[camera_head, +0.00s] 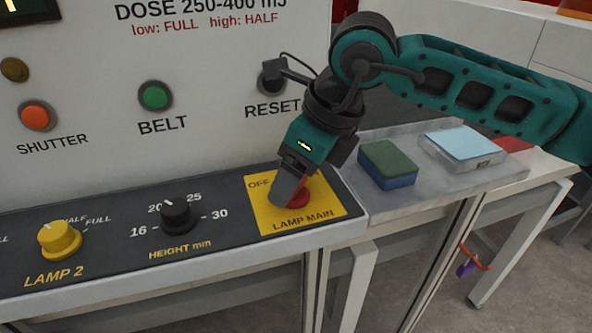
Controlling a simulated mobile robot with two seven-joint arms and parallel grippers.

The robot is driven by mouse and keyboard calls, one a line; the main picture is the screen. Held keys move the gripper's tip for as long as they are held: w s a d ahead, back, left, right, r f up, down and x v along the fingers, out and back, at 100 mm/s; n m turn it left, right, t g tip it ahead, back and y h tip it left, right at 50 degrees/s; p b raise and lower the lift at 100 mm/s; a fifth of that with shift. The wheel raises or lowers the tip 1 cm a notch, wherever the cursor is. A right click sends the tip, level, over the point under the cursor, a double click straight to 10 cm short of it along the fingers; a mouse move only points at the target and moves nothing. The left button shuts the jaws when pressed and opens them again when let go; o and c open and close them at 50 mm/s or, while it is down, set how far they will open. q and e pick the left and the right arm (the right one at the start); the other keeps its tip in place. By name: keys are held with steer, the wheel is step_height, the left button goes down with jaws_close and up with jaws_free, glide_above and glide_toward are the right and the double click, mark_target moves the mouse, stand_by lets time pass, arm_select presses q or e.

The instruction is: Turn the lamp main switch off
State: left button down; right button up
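The lamp main switch is a red knob (299,199) on a yellow plate (328,205) marked OFF and LAMP MAIN, at the right end of the dark control strip. My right gripper (288,191) reaches down onto it from the upper right. Its grey finger covers the left part of the knob and seems to touch it. The far finger is hidden, so I cannot tell whether the gripper is closed on the knob. The knob's pointing direction is also hidden. My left gripper is not in view.
Left of the switch are the black height knob (177,215) and the yellow lamp 2 knob (59,239). The green belt button (155,96) and orange shutter button (37,115) sit on the upright panel. A green-blue sponge (388,164) and a light-blue pad (464,143) lie on the right ledge.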

steer(key=c, duration=0.7)
steer(key=shift+o, duration=0.2)
steer(key=n+g+b, duration=0.1)
steer(key=n, duration=0.1)
steer(key=shift+w+f+n+b, duration=0.1)
steer(key=shift+n+b, duration=0.3)
steer(key=n+g+b, duration=0.1)
steer(key=n, duration=0.2)
steer(key=shift+n+y, duration=0.3)
steer(key=n+g, duration=0.1)
steer(key=n, duration=0.1)
steer(key=n+g, duration=0.1)
steer(key=n, duration=0.2)
steer(key=shift+w+g+h, duration=0.15)
steer(key=shift+g+h, duration=0.15)
steer(key=shift+h, duration=0.1)
steer(key=n, duration=0.2)
steer(key=n+g+h, duration=0.1)
steer(key=n, duration=0.1)
steer(key=shift+a+r+n, duration=0.1)
steer(key=shift+r+n, duration=0.1)
steer(key=shift+n, duration=0.1)
steer(key=shift+n+h, duration=0.4)
steer(key=shift+n, duration=0.6)
